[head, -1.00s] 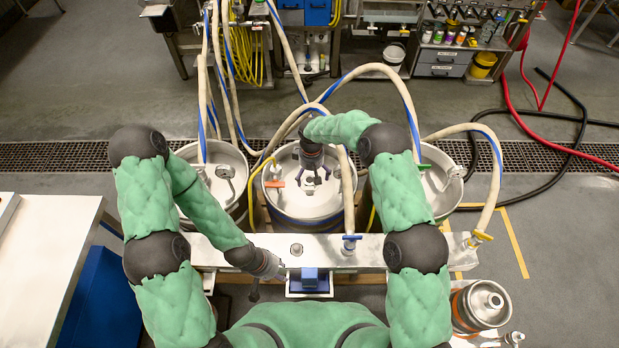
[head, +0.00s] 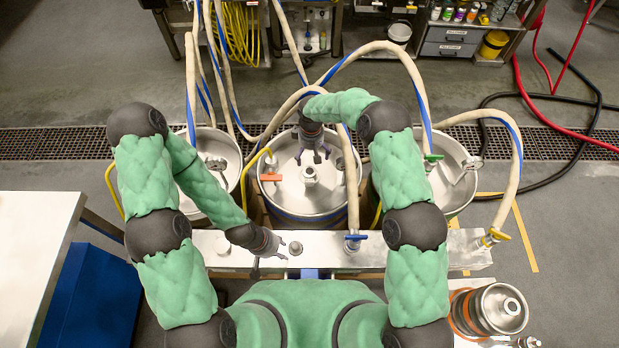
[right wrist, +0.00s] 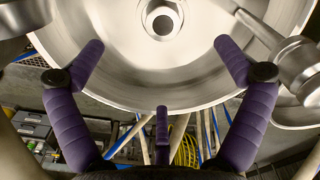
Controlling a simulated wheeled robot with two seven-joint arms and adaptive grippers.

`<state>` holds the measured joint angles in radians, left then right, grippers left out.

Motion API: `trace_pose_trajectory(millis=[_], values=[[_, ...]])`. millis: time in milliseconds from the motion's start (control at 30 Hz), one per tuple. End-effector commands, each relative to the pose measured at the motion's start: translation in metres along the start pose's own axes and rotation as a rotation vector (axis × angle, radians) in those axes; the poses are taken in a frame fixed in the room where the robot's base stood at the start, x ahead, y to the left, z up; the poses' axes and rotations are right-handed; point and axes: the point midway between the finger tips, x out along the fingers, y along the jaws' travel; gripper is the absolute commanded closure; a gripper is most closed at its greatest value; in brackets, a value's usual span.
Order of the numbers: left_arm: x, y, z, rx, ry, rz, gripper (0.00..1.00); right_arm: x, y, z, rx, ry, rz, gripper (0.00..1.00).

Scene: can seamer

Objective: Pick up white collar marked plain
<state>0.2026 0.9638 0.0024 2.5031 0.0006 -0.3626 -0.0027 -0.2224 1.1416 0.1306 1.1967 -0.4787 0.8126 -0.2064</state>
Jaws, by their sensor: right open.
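I cannot make out a white collar or a mark reading plain in either view. My right gripper (head: 314,156) is open and empty above the middle drum (head: 289,190), on the far side of its central neck (head: 310,175). In the right wrist view, its spread purple fingers (right wrist: 162,75) frame the metal lid, with the round neck (right wrist: 162,20) near the top edge; nothing lies between them. My left gripper (head: 268,260) hangs low near the left part of the metal beam; its fingers are too small to judge.
Thick pale hoses (head: 417,95) arch around my right arm. The metal beam (head: 390,254) crosses in front. A white table (head: 35,250) is at left, a steel vessel (head: 500,309) at lower right.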

Motion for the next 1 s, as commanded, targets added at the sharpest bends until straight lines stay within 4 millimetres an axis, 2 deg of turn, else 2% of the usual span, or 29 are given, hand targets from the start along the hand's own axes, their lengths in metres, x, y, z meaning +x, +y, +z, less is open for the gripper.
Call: trace_pose_trajectory(millis=[33,200,367,600,867,1000], values=[[0.012,-0.004,0.0,0.0,0.0,0.0,0.6,0.013,0.0,0.0,0.0,0.0,0.0,0.0],[0.028,-0.01,-0.001,0.0,-0.001,0.0,0.6,0.029,0.0,0.0,0.0,0.0,0.0,0.0],[0.03,-0.011,-0.001,0.0,0.0,0.0,0.6,0.039,0.0,0.0,0.0,-0.001,-0.001,0.0],[0.035,-0.013,-0.001,0.0,0.0,0.0,0.6,0.073,-0.001,0.0,-0.001,-0.001,0.0,0.0],[0.038,-0.013,-0.001,0.0,0.0,0.0,0.6,0.09,-0.001,0.0,0.0,-0.001,0.0,0.0],[0.043,-0.015,-0.002,0.0,0.0,0.0,0.6,0.109,-0.003,0.001,0.001,-0.002,-0.002,0.0]])
